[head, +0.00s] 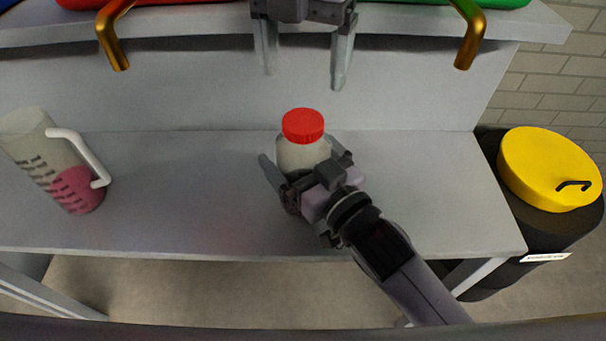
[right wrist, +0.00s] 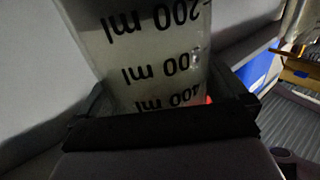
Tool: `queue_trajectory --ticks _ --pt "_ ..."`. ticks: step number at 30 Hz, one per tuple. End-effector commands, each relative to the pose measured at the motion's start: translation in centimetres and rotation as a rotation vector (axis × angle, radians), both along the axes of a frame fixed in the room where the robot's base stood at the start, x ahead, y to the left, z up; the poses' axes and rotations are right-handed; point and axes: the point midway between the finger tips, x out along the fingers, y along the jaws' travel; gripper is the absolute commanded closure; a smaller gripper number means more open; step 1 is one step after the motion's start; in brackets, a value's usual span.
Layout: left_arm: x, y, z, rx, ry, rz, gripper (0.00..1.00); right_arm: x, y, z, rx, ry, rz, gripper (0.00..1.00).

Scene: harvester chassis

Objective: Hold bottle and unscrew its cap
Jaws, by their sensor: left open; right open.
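A pale bottle (head: 300,155) with a red screw cap (head: 303,125) stands upright on the grey shelf, near the middle of the head view. My right gripper (head: 302,160) reaches in from the lower right, with its open fingers on either side of the bottle body. The right wrist view shows the bottle (right wrist: 155,55) close up between the fingers, with upside-down black ml marks. I cannot tell whether the fingers touch it. The gripper hides the bottle's lower part in the head view. My left gripper (head: 303,78) hangs open and empty beyond and above the cap, fingers pointing down.
A clear jug (head: 40,140) with a white handle and pink contents is at the left of the shelf (head: 190,190). A black bin with a yellow lid (head: 548,168) stands to the right. An upper ledge (head: 200,22) with bronze-coloured brackets (head: 112,38) runs across the top.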

Motion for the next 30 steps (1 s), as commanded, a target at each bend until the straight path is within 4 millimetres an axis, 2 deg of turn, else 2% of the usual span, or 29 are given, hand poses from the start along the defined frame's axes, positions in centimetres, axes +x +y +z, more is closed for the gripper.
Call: queue_trajectory --ticks 6,8,15,23,30 --pt "0.0 -0.01 -0.01 0.0 0.0 0.0 0.2 0.02 0.02 -0.02 0.0 0.0 0.0 0.0" --pt "0.0 -0.01 -0.01 -0.001 0.0 0.0 0.2 0.02 0.02 -0.02 0.0 0.0 0.0 0.16" --pt "0.0 -0.01 -0.01 0.0 0.0 0.0 0.2 0.0 0.01 -0.03 -0.001 0.001 0.0 0.94" --pt "0.0 -0.01 0.0 0.0 0.0 -0.071 0.2 -0.01 0.01 -0.05 -0.001 0.001 0.0 0.94" --pt "0.0 -0.01 0.01 0.0 -0.001 -0.392 0.2 0.0 0.0 -0.06 -0.001 0.001 0.0 0.94"
